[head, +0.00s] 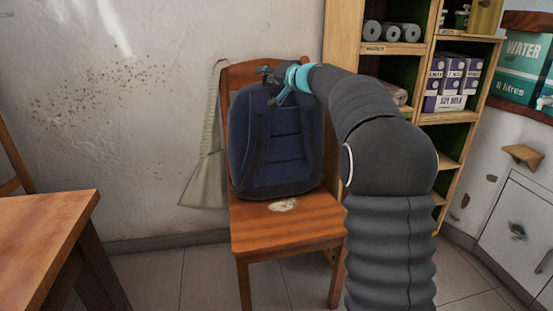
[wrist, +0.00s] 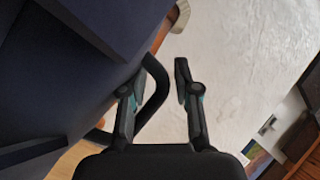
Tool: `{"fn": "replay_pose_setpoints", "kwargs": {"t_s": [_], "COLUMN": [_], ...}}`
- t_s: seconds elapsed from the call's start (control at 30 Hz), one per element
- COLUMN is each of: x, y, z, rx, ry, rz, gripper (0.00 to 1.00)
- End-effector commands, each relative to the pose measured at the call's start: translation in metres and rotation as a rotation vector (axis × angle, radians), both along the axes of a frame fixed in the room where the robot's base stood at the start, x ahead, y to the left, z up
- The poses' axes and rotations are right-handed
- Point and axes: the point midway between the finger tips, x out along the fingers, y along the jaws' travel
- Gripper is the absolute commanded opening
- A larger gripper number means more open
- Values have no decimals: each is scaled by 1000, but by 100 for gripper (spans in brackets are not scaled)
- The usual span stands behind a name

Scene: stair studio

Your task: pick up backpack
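The dark blue backpack (head: 275,140) stands upright on the seat of a wooden chair (head: 258,222), against its backrest. My gripper (head: 268,84) is at the top of the backpack in the head view. In the wrist view the backpack (wrist: 55,75) fills the left side, and its dark top handle (wrist: 161,82) loops out from it. My gripper (wrist: 156,80) is open there, its fingers spread, with the handle loop between them. The handle lies close to the left finger; whether they touch I cannot tell.
A wooden shelf (head: 409,48) with cartons (head: 453,82) stands behind my arm at right. A wooden table (head: 45,235) is at lower left. Tiled floor is open between table and chair.

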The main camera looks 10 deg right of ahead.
Motion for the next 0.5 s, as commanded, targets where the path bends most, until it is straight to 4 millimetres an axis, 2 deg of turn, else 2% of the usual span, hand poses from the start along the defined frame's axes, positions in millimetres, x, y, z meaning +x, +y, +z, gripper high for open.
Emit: {"fn": "replay_pose_setpoints", "kwargs": {"t_s": [0.1,0.13,0.23,0.5], "x": [0,0,0,-1], "y": [0,0,0,0], "z": [0,0,0,4], "rx": [0,0,0,0], "ry": [0,0,0,-6], "rz": [0,0,0,0], "gripper": [31,26,1,0]}}
